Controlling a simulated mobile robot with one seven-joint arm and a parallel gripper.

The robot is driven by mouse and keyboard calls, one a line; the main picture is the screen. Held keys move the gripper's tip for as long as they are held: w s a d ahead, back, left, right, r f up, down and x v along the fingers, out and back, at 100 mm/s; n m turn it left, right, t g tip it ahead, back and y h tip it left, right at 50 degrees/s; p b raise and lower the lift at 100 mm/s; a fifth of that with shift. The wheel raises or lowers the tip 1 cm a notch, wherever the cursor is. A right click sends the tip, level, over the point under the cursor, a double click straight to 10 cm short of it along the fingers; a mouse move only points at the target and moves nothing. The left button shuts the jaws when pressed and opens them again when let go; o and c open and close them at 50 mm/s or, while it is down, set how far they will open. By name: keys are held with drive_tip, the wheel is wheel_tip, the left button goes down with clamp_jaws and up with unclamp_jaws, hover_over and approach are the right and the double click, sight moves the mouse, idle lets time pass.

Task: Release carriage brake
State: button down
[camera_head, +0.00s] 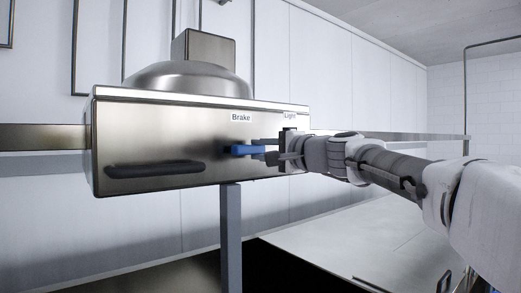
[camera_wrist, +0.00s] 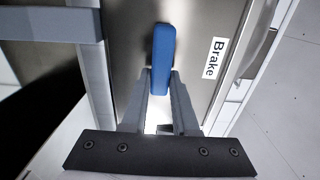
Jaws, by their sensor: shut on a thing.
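The carriage (camera_head: 150,140) is a steel box with a dome on top, and its front panel carries a "Brake" label (camera_head: 241,117). The blue brake lever (camera_head: 243,150) sticks out below that label. In the wrist view the blue lever (camera_wrist: 163,55) lies between my fingers, with the "Brake" label (camera_wrist: 214,58) to its right. My gripper (camera_head: 262,149) reaches in from the right and is shut on the lever's end. The fingers also show in the wrist view (camera_wrist: 160,85). The lever's base is partly hidden at the panel.
A dark handle (camera_head: 155,170) is on the panel's lower left. A "Light" label (camera_head: 290,115) is at the right, with its control hidden behind my gripper. A horizontal rail (camera_head: 400,135) runs behind the carriage, and a grey post (camera_head: 231,235) stands below it.

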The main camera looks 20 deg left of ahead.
idle(0.4)
drive_tip(key=c, duration=0.7)
unclamp_jaws()
drive_tip(key=b+v, duration=0.4)
drive_tip(key=v, duration=1.3)
drive_tip(key=shift+s+d+b, duration=0.1)
drive_tip(key=shift+d+b, duration=0.1)
drive_tip(key=shift+b, duration=0.1)
